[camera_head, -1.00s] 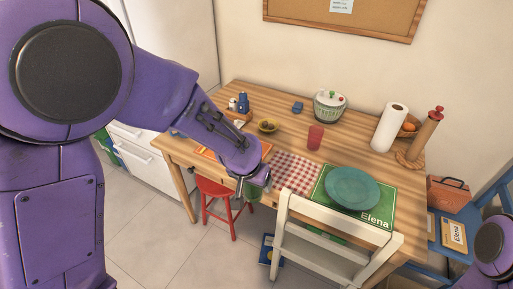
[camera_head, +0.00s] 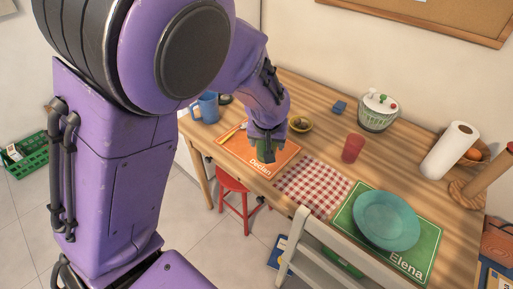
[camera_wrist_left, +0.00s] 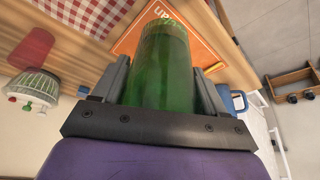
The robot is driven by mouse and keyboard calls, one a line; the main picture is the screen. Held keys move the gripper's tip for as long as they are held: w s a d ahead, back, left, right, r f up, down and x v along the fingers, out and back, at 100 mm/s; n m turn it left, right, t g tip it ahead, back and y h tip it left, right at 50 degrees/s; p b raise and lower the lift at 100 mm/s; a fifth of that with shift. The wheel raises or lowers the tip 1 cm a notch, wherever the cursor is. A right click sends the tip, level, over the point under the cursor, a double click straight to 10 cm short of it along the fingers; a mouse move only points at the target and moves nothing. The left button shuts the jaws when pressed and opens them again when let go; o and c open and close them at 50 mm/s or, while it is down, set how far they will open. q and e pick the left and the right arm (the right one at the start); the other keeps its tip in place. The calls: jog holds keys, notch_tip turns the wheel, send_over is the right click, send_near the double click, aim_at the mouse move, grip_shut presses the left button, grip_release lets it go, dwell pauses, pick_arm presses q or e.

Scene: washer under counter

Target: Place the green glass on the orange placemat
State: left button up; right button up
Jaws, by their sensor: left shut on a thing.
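The green glass (camera_wrist_left: 163,70) is between the fingers of my left gripper (camera_wrist_left: 163,85) in the left wrist view. In the head view my left gripper (camera_head: 266,140) is over the orange placemat (camera_head: 232,143), shut on the green glass (camera_head: 266,152), which is mostly hidden by the fingers. The placemat also shows behind the glass in the left wrist view (camera_wrist_left: 205,40). I cannot tell whether the glass touches the mat. My right gripper is out of view.
A blue mug (camera_head: 207,107) stands beyond the placemat's left. A red stool (camera_head: 232,185) stands below the table edge.

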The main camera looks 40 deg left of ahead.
pick_arm(q)
jog(key=w+a+f, duration=0.3)
jog(key=w, duration=0.1)
jog(key=w+a+f+n, duration=0.1)
jog(key=w+a+f, duration=0.2)
jog(key=w+a, duration=0.1)
jog(key=w+a+f+n+p, duration=0.1)
jog(key=w+a+f, duration=0.2)
jog(key=w+a, duration=0.1)
jog(key=shift+w+f+y, duration=0.3)
jog(key=shift+w, duration=0.1)
notch_tip(320, 180, down, 2)
jog(key=shift+f+p, duration=0.25)
jog(key=shift+p, duration=0.2)
jog(key=shift+w+f, duration=0.1)
jog(key=shift+f, duration=0.25)
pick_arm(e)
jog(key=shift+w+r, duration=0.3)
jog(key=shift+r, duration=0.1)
pick_arm(q)
jog(key=shift+f, duration=0.15)
jog(key=o, duration=1.2)
